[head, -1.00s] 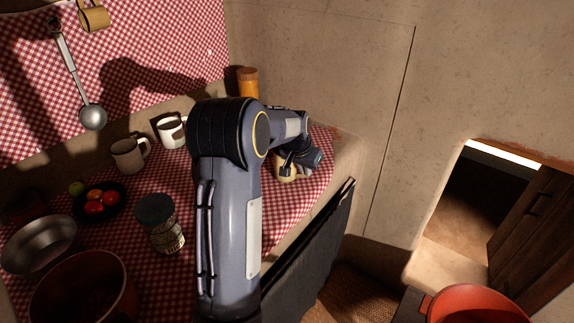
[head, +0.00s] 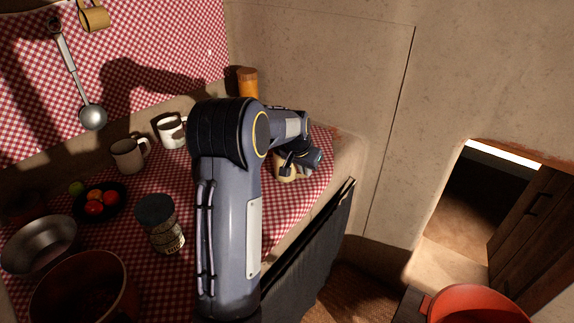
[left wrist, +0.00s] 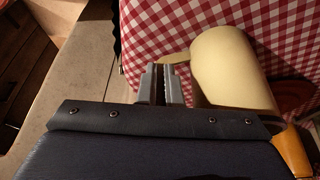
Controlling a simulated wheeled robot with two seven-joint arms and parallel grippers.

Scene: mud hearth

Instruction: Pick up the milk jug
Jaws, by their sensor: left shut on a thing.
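The milk jug (head: 286,173) is cream-coloured and stands near the right end of the checked cloth, partly hidden by my left arm. In the left wrist view the jug (left wrist: 235,70) is large, with its handle (left wrist: 179,60) towards my fingers. My left gripper (left wrist: 165,84) is shut on the jug at its handle. In the head view that gripper (head: 288,165) is small and mostly covered by my wrist. I cannot tell whether the jug's base touches the cloth. My right gripper is not in view.
A white mug (head: 172,133), a brown mug (head: 127,156), a lidded jar (head: 161,226), a fruit plate (head: 78,208) and a metal bowl (head: 40,246) stand left of my arm. An orange jar (head: 248,83) stands at the back. A dark cloth (head: 315,245) hangs at the counter's front.

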